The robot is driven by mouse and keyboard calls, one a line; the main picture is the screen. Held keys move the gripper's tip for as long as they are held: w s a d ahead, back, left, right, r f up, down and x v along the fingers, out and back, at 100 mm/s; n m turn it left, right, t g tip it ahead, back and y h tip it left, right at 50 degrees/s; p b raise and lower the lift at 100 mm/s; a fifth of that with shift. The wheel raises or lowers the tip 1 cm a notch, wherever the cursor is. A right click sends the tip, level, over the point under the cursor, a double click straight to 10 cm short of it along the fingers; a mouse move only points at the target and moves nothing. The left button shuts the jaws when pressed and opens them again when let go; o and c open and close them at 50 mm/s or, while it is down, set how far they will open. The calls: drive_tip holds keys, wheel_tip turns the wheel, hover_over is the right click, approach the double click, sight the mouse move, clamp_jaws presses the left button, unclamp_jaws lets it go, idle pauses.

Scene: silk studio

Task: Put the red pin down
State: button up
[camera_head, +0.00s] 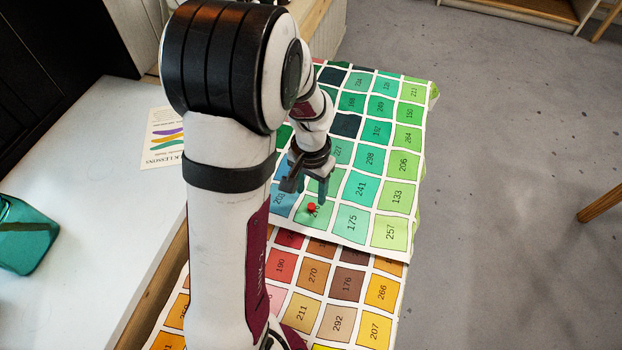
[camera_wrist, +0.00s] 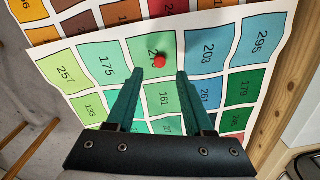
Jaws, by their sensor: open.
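The red pin (camera_head: 312,207) sits on a green square of the colour chart cloth (camera_head: 345,248), near the edge of the green sheet. In the wrist view the red pin (camera_wrist: 159,61) lies just beyond the fingertips, roughly midway between them. It partly covers the number on its square. My gripper (camera_head: 308,192) is open, with its fingers pointing down close to the pin. In the wrist view my gripper (camera_wrist: 160,74) shows two green fingers spread apart with nothing between them. I cannot tell how high the fingertips are above the cloth.
A second sheet (camera_head: 362,268) of red, brown and orange squares lies next to the green one. A white table (camera_head: 110,230) at left holds a lessons leaflet (camera_head: 165,137) and a green pouch (camera_head: 25,235). Grey floor (camera_head: 510,200) is open at right.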

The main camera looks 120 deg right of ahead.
sight(311, 206)
drive_tip(key=shift+o, duration=0.2)
wheel_tip(311, 206, up, 5)
